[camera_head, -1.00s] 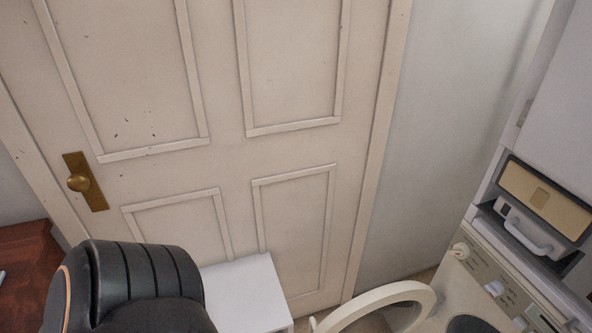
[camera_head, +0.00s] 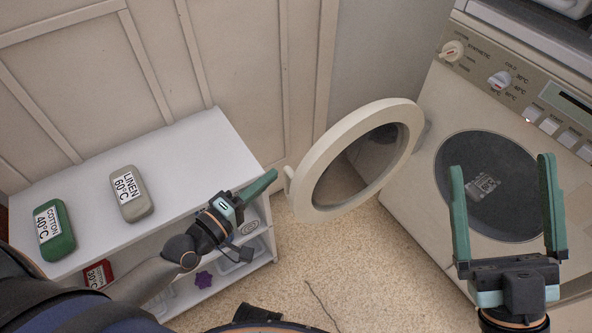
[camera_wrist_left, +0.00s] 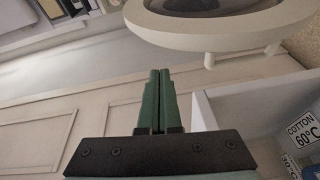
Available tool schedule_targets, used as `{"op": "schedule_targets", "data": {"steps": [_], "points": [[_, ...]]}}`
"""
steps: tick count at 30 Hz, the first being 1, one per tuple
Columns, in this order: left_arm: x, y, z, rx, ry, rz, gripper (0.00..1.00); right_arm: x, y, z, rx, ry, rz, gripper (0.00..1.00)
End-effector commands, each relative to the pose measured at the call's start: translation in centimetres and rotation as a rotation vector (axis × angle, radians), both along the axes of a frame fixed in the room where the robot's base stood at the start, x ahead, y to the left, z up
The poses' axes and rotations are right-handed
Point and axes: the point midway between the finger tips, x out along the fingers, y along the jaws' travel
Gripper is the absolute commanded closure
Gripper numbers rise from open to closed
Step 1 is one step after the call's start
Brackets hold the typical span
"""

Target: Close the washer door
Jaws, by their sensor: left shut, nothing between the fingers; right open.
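The washer (camera_head: 432,190) stands at the right in the head view, with its dark round opening (camera_head: 490,185) facing the room. Its round door (camera_head: 320,172), a cream ring with dark glass, stands wide open to the left of the opening. My left gripper (camera_head: 268,180) is shut and empty, just left of the door's rim, apart from it as far as I can tell. In the left wrist view, the shut fingers (camera_wrist_left: 159,75) point toward the area below the door's rim (camera_wrist_left: 200,38). My right gripper (camera_head: 505,165) is open and empty in front of the washer opening.
A white shelf unit (camera_head: 190,150) stands at the left, close to my left arm. On it lie a green COTTON box (camera_head: 54,230) and a beige LINEN box (camera_head: 132,193); small items sit on its lower shelves. Speckled floor (camera_head: 330,250) is clear below the door.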

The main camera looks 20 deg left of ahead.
Motion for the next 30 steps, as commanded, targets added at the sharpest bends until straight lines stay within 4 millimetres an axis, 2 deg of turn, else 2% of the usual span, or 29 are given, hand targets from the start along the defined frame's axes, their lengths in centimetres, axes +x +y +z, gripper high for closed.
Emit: {"op": "schedule_targets", "data": {"steps": [1,8,11,21,25,30], "points": [[0.2,0.2,-0.9,-0.036,-0.004,0.002,1.0,-0.7,0.1,-0.4,0.002,-0.039,0.009,0.0],[1.1,0.4,-0.6,-0.114,-0.003,0.011,1.0,-1.9,0.3,0.6,0.007,-0.108,0.027,0.0],[2.1,0.0,-0.5,-0.115,-0.005,0.013,1.0,-1.9,0.3,0.5,0.007,-0.107,0.027,0.0],[7.4,-2.0,-0.5,-0.113,-0.005,0.013,1.0,-1.8,0.3,-0.3,0.014,-0.097,0.034,0.0],[8.9,-2.5,-0.6,-0.111,-0.004,0.012,1.0,-1.8,0.3,-0.6,0.016,-0.094,0.038,0.0],[9.8,-2.9,-0.6,-0.109,-0.002,0.011,1.0,-1.8,0.3,-0.7,0.018,-0.091,0.039,0.0]]}}
